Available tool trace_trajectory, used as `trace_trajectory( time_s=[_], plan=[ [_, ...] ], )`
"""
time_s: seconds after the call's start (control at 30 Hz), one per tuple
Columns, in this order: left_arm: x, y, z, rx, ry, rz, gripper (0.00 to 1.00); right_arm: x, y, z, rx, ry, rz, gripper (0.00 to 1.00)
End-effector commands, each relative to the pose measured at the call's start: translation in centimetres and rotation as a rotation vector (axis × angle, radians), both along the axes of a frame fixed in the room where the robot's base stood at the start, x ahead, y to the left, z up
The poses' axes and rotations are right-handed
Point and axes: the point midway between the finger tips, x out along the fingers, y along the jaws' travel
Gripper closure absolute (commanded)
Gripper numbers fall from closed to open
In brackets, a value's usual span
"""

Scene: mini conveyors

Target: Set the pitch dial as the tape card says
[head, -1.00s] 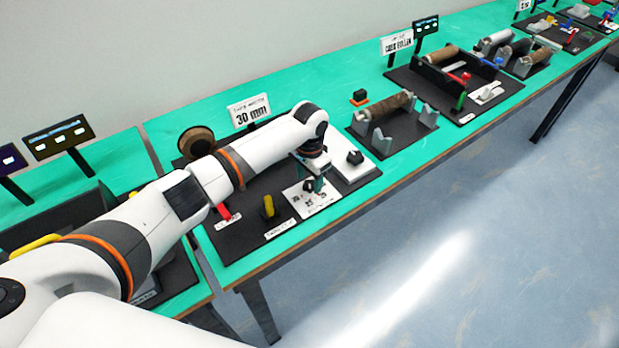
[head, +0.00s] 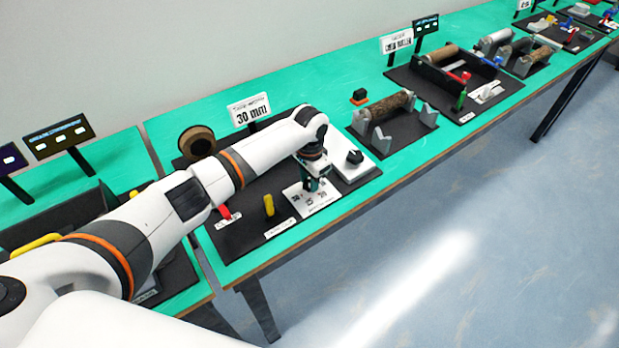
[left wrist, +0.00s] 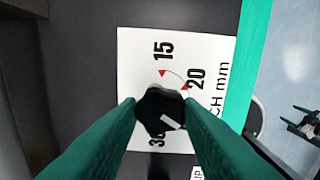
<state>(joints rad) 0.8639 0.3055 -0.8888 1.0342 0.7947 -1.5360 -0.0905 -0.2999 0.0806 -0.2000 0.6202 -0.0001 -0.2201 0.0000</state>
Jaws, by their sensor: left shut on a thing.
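The tape card (head: 252,112) stands behind the station and reads 30 mm. The pitch dial is a black knob (left wrist: 160,108) on a white plate (left wrist: 135,60) marked 15, 20 and a partly hidden 30. A white mark on the knob faces the lower right of the left wrist view, on the side away from 15. My left gripper (left wrist: 162,115) is shut on the knob, one green finger on each side. In the head view my left gripper (head: 312,183) stands over the plate (head: 320,204) and hides the knob. My right gripper (left wrist: 296,116) shows small at the right edge of the left wrist view, fingers apart.
A yellow knob (head: 268,205) and a red lever (head: 224,212) are left of the dial plate. A white block with a black knob (head: 354,157) stands close on the right. A brown tape roll (head: 197,141) is behind my arm. The table's front edge is close.

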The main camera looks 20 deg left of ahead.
Motion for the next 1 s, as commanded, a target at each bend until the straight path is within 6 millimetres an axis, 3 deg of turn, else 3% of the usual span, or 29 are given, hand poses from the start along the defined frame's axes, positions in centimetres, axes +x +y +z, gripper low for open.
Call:
trace_trajectory(
  time_s=[0.27, 1.0],
  plan=[
    [0.0, 0.0, 0.2, -0.001, 0.0, -0.163, 0.9, 0.0, 0.0, 0.8, 0.0, 0.0, 0.0, 0.33],
    [0.1, 0.0, 0.1, -0.001, -0.001, -0.82, 0.9, 0.0, 0.0, 1.8, 0.0, 0.0, 0.0, 0.33]
  ],
)
